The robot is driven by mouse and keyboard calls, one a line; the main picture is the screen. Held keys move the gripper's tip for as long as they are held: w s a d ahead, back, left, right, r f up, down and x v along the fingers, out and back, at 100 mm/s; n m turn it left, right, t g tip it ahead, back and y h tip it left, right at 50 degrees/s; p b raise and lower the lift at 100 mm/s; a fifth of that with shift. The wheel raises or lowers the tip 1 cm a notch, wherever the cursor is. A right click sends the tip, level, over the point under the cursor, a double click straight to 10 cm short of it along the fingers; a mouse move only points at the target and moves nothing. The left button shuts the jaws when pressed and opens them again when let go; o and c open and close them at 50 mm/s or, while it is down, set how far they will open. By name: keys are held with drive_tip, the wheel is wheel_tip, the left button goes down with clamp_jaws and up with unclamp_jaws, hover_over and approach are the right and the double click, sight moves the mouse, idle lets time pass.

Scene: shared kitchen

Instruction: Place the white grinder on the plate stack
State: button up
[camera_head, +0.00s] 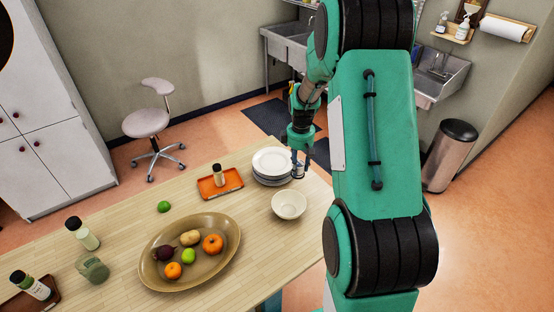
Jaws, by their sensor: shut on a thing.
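The plate stack (271,161) is a pile of white plates near the far right edge of the wooden table. My gripper (298,168) points down at the right rim of the stack. It is shut on a small pale thing, which looks like the white grinder (298,173). The fingers hide much of it. From this view I cannot tell whether the grinder touches the plates or is beside or above them.
A cream bowl (289,206) stands close in front of the stack. An orange tray (232,188) with a dark-capped jar (218,175) lies to its left. A brown oval platter (152,277) holds vegetables. A lime (164,207) and several jars are farther left.

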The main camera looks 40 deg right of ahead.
drive_tip(key=s+a+r+p, duration=0.1)
drive_tip(key=a, duration=0.6)
drive_tip(key=shift+s+a+r, duration=0.15)
drive_tip(key=shift+a+r, duration=0.1)
drive_tip(key=shift+r, duration=0.15)
hover_over(278, 164)
drive_tip(key=shift+f+p, duration=0.4)
drive_tip(key=shift+f, duration=0.35)
drive_tip(key=shift+f, duration=1.75)
drive_tip(key=shift+f, duration=0.15)
